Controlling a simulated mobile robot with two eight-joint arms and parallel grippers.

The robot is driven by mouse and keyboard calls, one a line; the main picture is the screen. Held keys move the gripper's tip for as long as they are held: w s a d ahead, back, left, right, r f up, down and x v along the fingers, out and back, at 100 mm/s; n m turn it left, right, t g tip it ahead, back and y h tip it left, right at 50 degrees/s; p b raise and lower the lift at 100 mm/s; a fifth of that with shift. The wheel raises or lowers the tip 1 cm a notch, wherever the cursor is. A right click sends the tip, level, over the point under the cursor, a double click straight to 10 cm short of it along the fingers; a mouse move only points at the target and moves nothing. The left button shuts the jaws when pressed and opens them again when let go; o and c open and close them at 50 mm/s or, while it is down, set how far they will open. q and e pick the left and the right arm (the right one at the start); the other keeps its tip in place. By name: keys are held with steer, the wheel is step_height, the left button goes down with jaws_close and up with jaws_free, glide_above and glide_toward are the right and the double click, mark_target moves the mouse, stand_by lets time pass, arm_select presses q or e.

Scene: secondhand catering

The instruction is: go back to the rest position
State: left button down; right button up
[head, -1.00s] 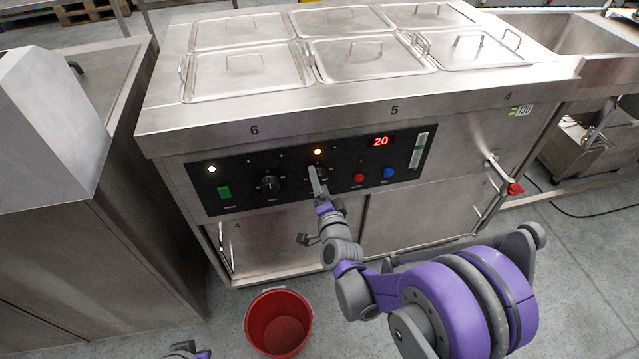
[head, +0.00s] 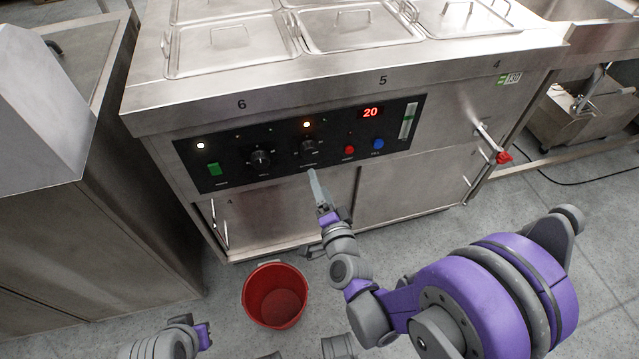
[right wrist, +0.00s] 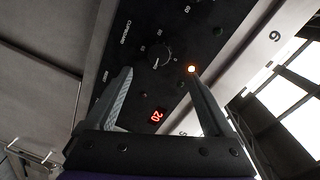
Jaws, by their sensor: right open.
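My right gripper (head: 318,190) is in front of the steel bain-marie's lower doors, just below its black control panel (head: 229,181). In the right wrist view its two fingers (right wrist: 160,105) are spread with nothing between them, and a black knob (right wrist: 158,56) shows beyond them. In the head view the right knob (head: 308,148) stands clear of the gripper. My left arm (head: 170,343) shows at the bottom left; its fingertips cannot be made out.
A red bucket (head: 274,296) stands on the floor below my right gripper. A red-handled drain valve (head: 503,157) sticks out at the right of the bain-marie. A steel cabinet (head: 90,200) stands at the left. Grey floor (head: 560,215) is open at the right.

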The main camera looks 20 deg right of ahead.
stand_by(0.3)
steer(key=s+d+f+n+g, duration=0.2)
steer(key=s+n+g, duration=0.45)
steer(key=s, duration=0.55)
steer(key=s+d+f+n+g, duration=0.2)
steer(key=s+n+g, duration=0.45)
steer(key=s, duration=0.45)
arm_select(q)
step_height(320, 180, up, 22)
steer(key=w+t+p, duration=0.1)
steer(key=p, duration=1.8)
steer(key=shift+w+f, duration=0.15)
steer(key=shift+w, duration=0.15)
arm_select(e)
step_height(320, 180, up, 22)
steer(key=w+t, duration=0.1)
steer(key=shift+d+f+n, duration=0.15)
steer(key=shift+f+n, duration=0.05)
steer(key=shift+n, duration=0.1)
